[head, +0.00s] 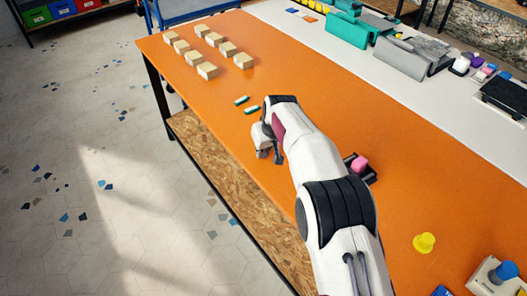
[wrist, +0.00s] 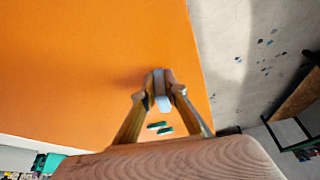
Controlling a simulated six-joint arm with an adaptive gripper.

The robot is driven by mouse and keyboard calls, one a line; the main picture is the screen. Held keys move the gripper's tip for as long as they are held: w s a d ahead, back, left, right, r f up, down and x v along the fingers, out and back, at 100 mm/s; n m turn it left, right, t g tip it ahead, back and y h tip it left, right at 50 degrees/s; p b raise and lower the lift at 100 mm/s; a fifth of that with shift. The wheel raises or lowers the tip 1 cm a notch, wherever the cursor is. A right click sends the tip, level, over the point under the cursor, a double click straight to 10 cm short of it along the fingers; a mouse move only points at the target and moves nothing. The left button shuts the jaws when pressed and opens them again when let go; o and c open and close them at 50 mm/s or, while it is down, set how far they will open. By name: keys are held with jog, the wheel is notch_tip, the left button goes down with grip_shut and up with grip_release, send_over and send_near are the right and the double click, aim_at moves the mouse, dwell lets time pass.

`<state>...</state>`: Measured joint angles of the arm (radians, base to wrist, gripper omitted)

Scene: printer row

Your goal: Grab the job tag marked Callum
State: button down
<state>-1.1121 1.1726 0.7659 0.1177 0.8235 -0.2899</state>
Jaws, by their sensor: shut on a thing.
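My gripper (wrist: 160,82) is shut on a small pale grey-white piece (wrist: 161,101), which sits between the fingertips in the wrist view. I cannot read any name on it, so I cannot tell whether it is the Callum tag. In the head view my gripper (head: 269,155) is at the table's left edge, and the held piece cannot be made out. Two small green-and-white pieces, one (head: 241,100) and another (head: 251,110), lie on the orange table just beyond the gripper. They also show in the wrist view (wrist: 157,125). Their markings are too small to read.
Several cardboard-coloured blocks (head: 207,70) stand at the table's far end. A dark holder with a pink top (head: 360,164) is right of my arm, and a yellow knob-like piece (head: 424,243) is nearer. Teal and grey machines (head: 413,56) line the white strip. The middle orange surface (head: 330,100) is clear.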

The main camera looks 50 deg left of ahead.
jog(key=shift+r, duration=1.4)
jog(key=shift+s+d, duration=0.7)
jog(key=shift+d, duration=2.2)
jog(key=shift+s+d, duration=0.65)
jog(key=shift+d, duration=2.3)
jog(key=shift+s+d, duration=0.7)
jog(key=shift+d, duration=2.2)
